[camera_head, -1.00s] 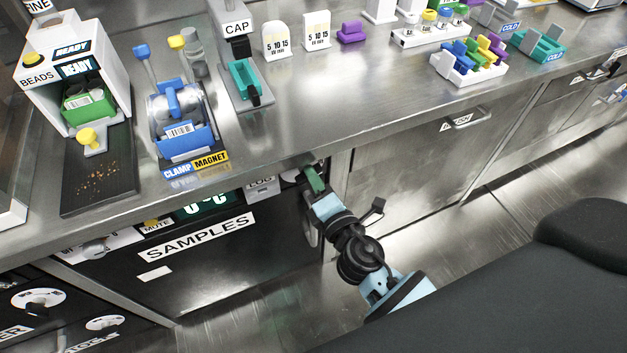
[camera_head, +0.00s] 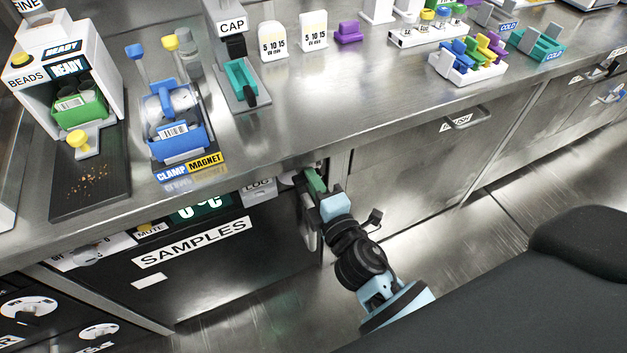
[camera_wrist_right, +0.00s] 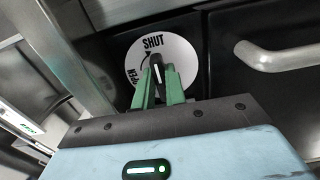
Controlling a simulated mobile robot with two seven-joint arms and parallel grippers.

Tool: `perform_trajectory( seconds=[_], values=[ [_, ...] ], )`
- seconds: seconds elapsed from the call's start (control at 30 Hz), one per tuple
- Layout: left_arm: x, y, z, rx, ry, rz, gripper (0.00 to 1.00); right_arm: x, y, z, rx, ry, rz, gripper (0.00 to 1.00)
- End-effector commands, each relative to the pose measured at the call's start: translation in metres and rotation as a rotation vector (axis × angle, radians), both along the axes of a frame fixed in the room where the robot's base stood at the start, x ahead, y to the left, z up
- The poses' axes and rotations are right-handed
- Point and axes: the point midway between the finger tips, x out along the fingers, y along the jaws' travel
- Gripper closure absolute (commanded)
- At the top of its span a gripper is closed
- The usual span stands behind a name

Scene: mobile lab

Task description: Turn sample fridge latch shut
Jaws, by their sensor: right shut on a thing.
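The sample fridge (camera_head: 240,275) is a black door labelled SAMPLES under the counter. In the right wrist view its latch (camera_wrist_right: 157,75) is a dark knob with a white line, on a white round dial (camera_wrist_right: 183,60) marked SHUT and OPEN. The knob's line points up, near the word SHUT. The green fingers of my right gripper (camera_wrist_right: 162,88) are closed around the knob. In the head view my right gripper (camera_head: 314,182) reaches the fridge's upper right corner, and the latch is mostly hidden there. My left gripper is not in view.
A vertical metal door handle (camera_head: 307,225) hangs just below the latch, and shows to the right in the wrist view (camera_wrist_right: 275,58). The counter edge (camera_head: 270,165) runs close above my gripper. A steel cabinet (camera_head: 425,150) stands to the right.

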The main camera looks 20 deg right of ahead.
Motion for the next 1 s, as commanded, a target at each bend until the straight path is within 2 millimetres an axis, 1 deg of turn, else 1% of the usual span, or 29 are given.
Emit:
perform_trajectory(
  seconds=[0.2,0.23,0.37,0.63,0.73,0.87,1.0],
  values=[
    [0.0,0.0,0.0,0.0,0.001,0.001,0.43,0.0,0.0,0.0,0.005,0.001,0.0,1.0],
    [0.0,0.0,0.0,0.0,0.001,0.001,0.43,0.0,0.0,0.0,0.004,0.001,0.0,0.83],
    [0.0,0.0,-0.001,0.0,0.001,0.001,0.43,0.0,0.0,0.0,0.003,0.001,0.0,0.66],
    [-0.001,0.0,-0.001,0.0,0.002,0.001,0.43,0.0,0.0,0.0,0.002,0.001,0.0,0.65],
    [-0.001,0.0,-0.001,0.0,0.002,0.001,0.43,-0.004,0.0,-0.001,0.002,0.001,0.0,0.65],
    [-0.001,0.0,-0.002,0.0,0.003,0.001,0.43,-0.018,0.0,-0.002,0.003,0.003,0.0,0.65],
    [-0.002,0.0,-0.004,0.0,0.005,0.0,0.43,-0.04,-0.001,-0.002,0.004,0.004,-0.001,0.65]
  ],
)
